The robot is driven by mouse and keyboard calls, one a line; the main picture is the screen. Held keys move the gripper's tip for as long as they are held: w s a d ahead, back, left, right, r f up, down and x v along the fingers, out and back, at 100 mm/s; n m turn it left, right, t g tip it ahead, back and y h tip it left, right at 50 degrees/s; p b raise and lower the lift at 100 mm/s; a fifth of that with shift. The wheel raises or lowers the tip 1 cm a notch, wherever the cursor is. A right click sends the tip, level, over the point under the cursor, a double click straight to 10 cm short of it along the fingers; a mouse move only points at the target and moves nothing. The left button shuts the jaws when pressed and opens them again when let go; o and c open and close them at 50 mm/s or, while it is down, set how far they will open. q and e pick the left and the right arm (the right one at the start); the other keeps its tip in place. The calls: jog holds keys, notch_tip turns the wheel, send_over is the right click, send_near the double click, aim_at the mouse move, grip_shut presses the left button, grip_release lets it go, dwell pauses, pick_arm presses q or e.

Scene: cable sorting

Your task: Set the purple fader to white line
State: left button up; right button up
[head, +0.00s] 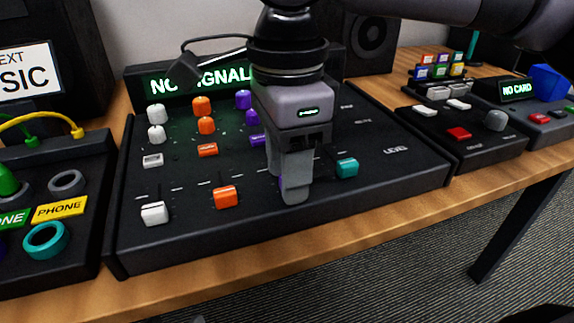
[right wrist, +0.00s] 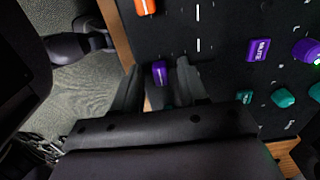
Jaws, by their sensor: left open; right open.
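The purple fader (right wrist: 159,73) sits near the front edge of the black mixer (head: 380,180). In the head view it is almost wholly hidden behind my right gripper (head: 293,195), with only a purple sliver showing. In the right wrist view, my right gripper (right wrist: 159,80) is open, its fingers on either side of the fader; I cannot tell whether they touch it. White line dashes (right wrist: 198,45) run across the mixer. The fader lies on the front-edge side of them; the line near the fader is hidden by a finger.
An orange fader (head: 226,197) and a white fader (head: 155,213) are to the left, a teal fader (head: 347,167) to the right. A purple mute button (right wrist: 259,49) and several knobs lie farther back. A lit "NO SIGNAL" display (head: 200,80) stands behind. Other panels flank the mixer.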

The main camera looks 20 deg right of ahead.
grip_shut()
jog(key=shift+w+r+p, duration=0.2)
jog(key=shift+w+p, duration=0.1)
jog(key=shift+w, duration=0.1)
jog(key=w+p, duration=0.1)
jog(key=w, duration=0.2)
jog(key=shift+w+a, duration=0.1)
jog(key=shift+w, duration=0.05)
jog(key=shift+w+f, duration=0.1)
jog(key=shift+w, duration=0.15)
jog(key=shift+c, duration=0.9)
grip_release()
pick_arm(q)
jog(key=shift+s+a+y, duration=0.15)
jog(key=shift+a+y, duration=0.25)
jog(key=shift+a, duration=0.1)
pick_arm(e)
jog(key=shift+o, duration=0.9)
pick_arm(q)
jog(key=shift+r, duration=0.15)
